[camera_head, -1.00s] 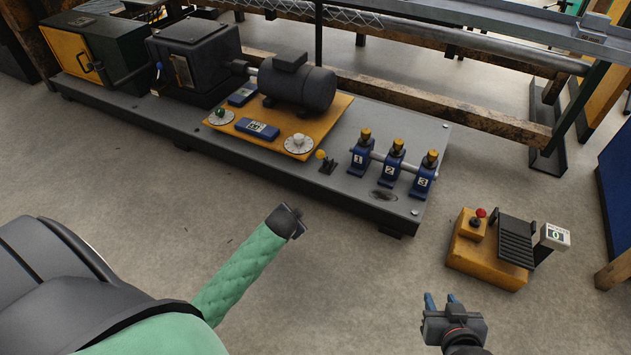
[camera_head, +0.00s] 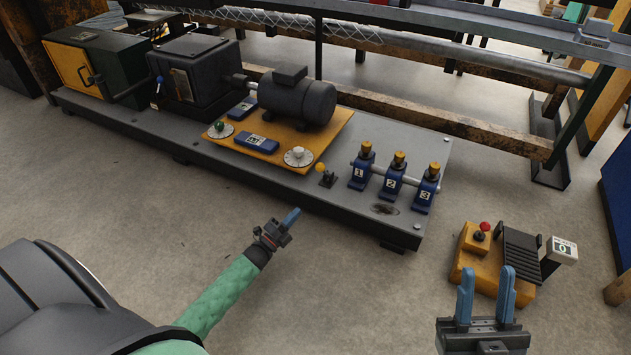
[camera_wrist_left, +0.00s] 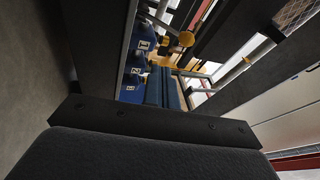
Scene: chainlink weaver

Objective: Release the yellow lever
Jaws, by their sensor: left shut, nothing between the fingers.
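The yellow lever (camera_head: 321,168) is a small yellow ball on a short stem in a dark base. It stands on the grey machine bed, left of the numbered blue blocks. Its yellow knob also shows in the left wrist view (camera_wrist_left: 186,39), beyond the fingertips. My left gripper (camera_head: 294,213) is shut and empty, in front of the bed's edge and apart from the lever. Its blue fingers show side by side in the left wrist view (camera_wrist_left: 161,80). My right gripper (camera_head: 486,268) is open and empty at lower right, with its two blue fingers pointing up the picture.
The blue blocks 1, 2 and 3 (camera_head: 393,178) stand right of the lever. A yellow panel (camera_head: 281,149) with dials lies to its left, under a dark motor (camera_head: 298,98). A yellow control box (camera_head: 471,258) stands on the floor beyond my right gripper.

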